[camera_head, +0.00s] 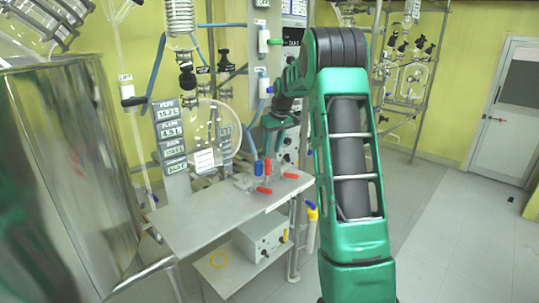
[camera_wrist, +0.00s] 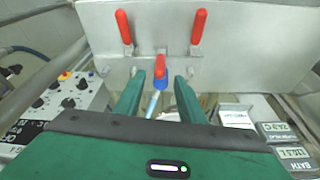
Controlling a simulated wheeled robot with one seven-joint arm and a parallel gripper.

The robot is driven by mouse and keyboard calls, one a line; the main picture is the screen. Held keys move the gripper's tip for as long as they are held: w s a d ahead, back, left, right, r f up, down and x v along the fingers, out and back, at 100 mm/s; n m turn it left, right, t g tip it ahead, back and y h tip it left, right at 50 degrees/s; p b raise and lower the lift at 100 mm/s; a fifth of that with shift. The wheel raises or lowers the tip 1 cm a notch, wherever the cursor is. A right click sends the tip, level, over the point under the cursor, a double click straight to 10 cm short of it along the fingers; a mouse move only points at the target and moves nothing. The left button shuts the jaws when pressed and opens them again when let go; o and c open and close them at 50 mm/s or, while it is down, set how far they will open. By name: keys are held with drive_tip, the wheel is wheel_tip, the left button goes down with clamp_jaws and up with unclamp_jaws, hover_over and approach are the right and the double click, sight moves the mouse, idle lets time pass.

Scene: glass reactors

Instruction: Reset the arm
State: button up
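My green arm rises in the middle of the head view, bends at a dark joint at the top and reaches down to the left. My gripper (camera_head: 270,127) hangs in front of the glass reactor stand, above the metal bench (camera_head: 205,225). In the wrist view, the two green fingers of my gripper (camera_wrist: 160,88) stand apart. I see nothing held between them. Two red handles (camera_wrist: 124,27) (camera_wrist: 198,27) show on the grey metal surface beyond the fingertips. The red handles also show at the bench in the head view (camera_head: 264,190).
A large steel vessel (camera_head: 75,165) stands at the left. A round glass flask (camera_head: 205,135) and display labels (camera_head: 170,125) stand behind the bench. A grey control box (camera_head: 262,238) sits below it. Open floor (camera_head: 455,240) and a white door (camera_head: 508,110) lie to the right.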

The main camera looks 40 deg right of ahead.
idle(0.5)
drive_tip(key=s+a+r+m+g, duration=0.1)
drive_tip(key=s+a, duration=0.4)
drive_tip(key=s, duration=0.6)
drive_tip(key=s+a+r+m, duration=0.15)
drive_tip(key=s+a, duration=0.35)
drive_tip(key=s, duration=0.5)
drive_tip(key=s+a+r+m+g, duration=0.1)
drive_tip(key=s+a+m, duration=0.1)
drive_tip(key=s+a, duration=0.65)
drive_tip(key=s+a+f, duration=0.1)
drive_tip(key=s+f, duration=0.1)
drive_tip(key=s, duration=0.6)
drive_tip(key=s+a+f+m+g, duration=0.1)
drive_tip(key=s+f, duration=0.2)
drive_tip(key=s, duration=0.5)
drive_tip(key=shift+a, duration=0.2)
drive_tip(key=shift+m, duration=0.25)
drive_tip(key=shift+w+f, duration=0.3)
drive_tip(key=shift+w, duration=0.25)
